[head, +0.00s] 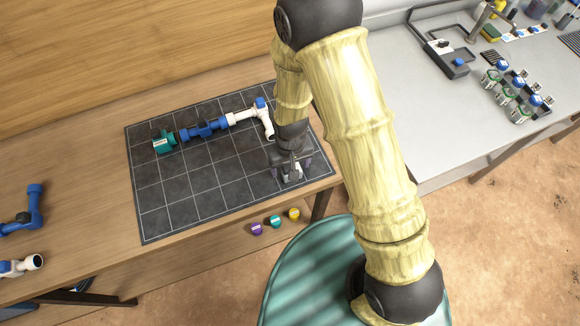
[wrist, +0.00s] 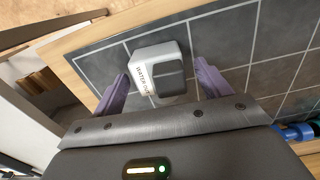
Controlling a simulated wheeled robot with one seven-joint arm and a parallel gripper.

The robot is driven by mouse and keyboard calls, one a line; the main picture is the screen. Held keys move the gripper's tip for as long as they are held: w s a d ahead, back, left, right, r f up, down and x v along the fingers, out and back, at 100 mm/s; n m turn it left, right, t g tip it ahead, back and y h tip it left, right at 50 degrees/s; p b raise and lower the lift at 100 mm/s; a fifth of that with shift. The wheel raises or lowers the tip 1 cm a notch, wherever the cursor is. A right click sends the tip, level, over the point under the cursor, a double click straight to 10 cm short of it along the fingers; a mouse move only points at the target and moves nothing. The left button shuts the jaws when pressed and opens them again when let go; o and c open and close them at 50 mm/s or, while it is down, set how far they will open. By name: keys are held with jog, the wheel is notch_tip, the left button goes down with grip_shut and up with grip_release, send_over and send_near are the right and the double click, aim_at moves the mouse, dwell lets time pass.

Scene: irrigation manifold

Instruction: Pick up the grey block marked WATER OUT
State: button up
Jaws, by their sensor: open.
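The block marked WATER OUT (wrist: 146,58) lies on the dark gridded mat (head: 180,190), near the mat's front right corner. In the wrist view it is light grey with a dark grey part on one side, and its lettering faces one finger. My gripper (wrist: 166,85) is open, with a purple finger on each side of the block. The wrist view shows a gap between the block and the right finger; whether the left finger touches it I cannot tell. In the head view my gripper (head: 291,172) covers much of the block.
A pipe assembly with a teal end (head: 163,142), blue valve (head: 204,129) and white elbow (head: 262,117) lies along the mat's back. Blue and white fittings (head: 22,212) lie at the far left. Colored knobs (head: 275,221) are on the table front. A grey bench (head: 420,110) stands right.

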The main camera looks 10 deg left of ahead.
dwell(0.3)
jog(key=c, duration=1.4)
jog(key=shift+r, duration=0.2)
notch_tip(320, 180, up, 10)
jog(key=shift+f+b, duration=0.1)
jog(key=shift+b, duration=0.55)
